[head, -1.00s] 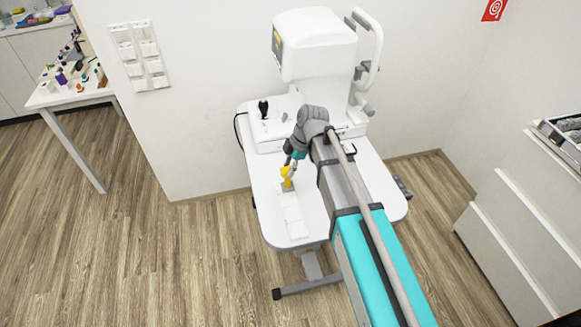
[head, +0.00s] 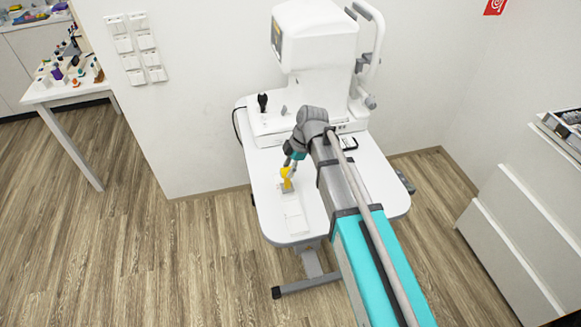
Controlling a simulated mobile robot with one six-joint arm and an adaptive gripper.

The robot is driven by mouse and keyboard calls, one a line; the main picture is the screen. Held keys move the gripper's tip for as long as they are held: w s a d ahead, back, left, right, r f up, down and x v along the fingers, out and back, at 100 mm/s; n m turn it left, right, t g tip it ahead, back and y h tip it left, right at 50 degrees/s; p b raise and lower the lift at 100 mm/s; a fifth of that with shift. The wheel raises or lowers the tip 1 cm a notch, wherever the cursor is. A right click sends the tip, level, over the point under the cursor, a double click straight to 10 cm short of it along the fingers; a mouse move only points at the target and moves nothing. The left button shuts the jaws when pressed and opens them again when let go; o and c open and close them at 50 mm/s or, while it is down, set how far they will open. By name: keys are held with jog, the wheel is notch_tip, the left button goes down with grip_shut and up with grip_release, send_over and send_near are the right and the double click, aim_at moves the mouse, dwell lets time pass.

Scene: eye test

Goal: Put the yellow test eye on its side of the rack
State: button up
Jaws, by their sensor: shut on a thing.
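The yellow test eye (head: 286,173) is small and upright over the white table in the head view. My gripper (head: 289,165) comes down from above and is shut on it. The fingers and the arm hide part of its upper end. Just under it lies a small greyish piece (head: 288,189) at the far end of a flat white holder (head: 294,217), which may be the rack. I cannot tell whether the eye touches it, and the holder's sides are too small to make out.
A large white eye instrument (head: 315,40) stands at the back of the table (head: 265,200), with a black knob (head: 262,103) on its base. White drawers (head: 520,220) are at right. A side table (head: 68,90) with small items is at far left. The table's left part is clear.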

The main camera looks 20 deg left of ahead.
jog(key=shift+f+b, duration=0.45)
jog(key=shift+f, duration=0.2)
jog(key=shift+s+f+b, duration=0.1)
jog(key=shift+f+b, duration=0.45)
dwell(1.9)
jog(key=o, duration=0.9)
jog(key=shift+o, duration=0.2)
jog(key=s+d+r+m+h+p, duration=0.1)
jog(key=s+d+r+m+p, duration=0.1)
jog(key=d+m, duration=0.6)
jog(key=s+d+r+m+t+h+p, duration=0.1)
jog(key=d+m, duration=0.7)
jog(key=d, duration=0.8)
jog(key=s+d+r+m+t+h+p, duration=0.1)
jog(key=s+d+r+m+p, duration=0.1)
jog(key=d+m, duration=0.6)
jog(key=d+p, duration=0.1)
jog(key=d, duration=0.4)
jog(key=shift+s+r+p, duration=0.3)
jog(key=shift+s+p, duration=0.05)
